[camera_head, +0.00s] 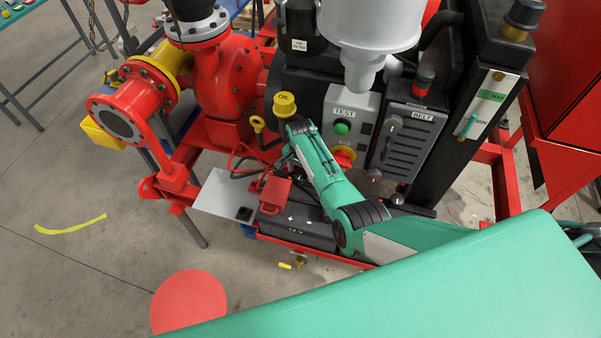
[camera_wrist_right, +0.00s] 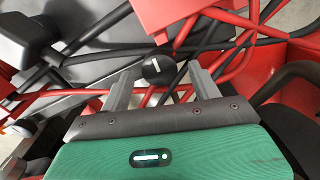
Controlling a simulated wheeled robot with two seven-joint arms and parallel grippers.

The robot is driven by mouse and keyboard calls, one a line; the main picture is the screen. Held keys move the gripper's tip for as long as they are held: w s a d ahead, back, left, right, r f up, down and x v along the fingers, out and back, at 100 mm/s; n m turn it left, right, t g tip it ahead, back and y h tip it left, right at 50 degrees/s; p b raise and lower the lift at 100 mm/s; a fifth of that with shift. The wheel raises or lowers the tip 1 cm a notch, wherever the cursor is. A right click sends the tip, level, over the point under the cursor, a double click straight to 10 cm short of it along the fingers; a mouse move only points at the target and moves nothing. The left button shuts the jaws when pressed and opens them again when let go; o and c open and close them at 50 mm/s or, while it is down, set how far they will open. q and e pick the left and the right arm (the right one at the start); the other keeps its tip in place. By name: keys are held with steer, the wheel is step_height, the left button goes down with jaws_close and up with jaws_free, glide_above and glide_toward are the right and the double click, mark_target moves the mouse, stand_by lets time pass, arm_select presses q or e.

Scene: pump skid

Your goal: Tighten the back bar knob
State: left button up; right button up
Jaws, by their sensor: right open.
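In the right wrist view a round black knob (camera_wrist_right: 157,68) with a white line on its face lies between the fingertips of my right gripper (camera_wrist_right: 160,84). The gripper is open, with one finger on each side of the knob, and I see no clear contact. In the head view my right arm reaches over the black battery (camera_head: 318,236), with the right gripper (camera_head: 289,151) behind it, mostly hidden by the wrist. The back bar knob cannot be made out there. My left gripper is not in view.
Red and black cables (camera_wrist_right: 225,38) run close around the fingers. A red terminal cover (camera_head: 275,195) sits on the battery. The yellow OIL cap (camera_head: 285,104), TEST box (camera_head: 348,120) and BELT guard (camera_head: 407,145) stand close to the arm. Open floor lies at the left.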

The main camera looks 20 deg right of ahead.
mark_target(301, 175)
steer(key=shift+r+b, duration=0.4)
steer(key=shift+r, duration=2.55)
steer(key=shift+s, duration=0.1)
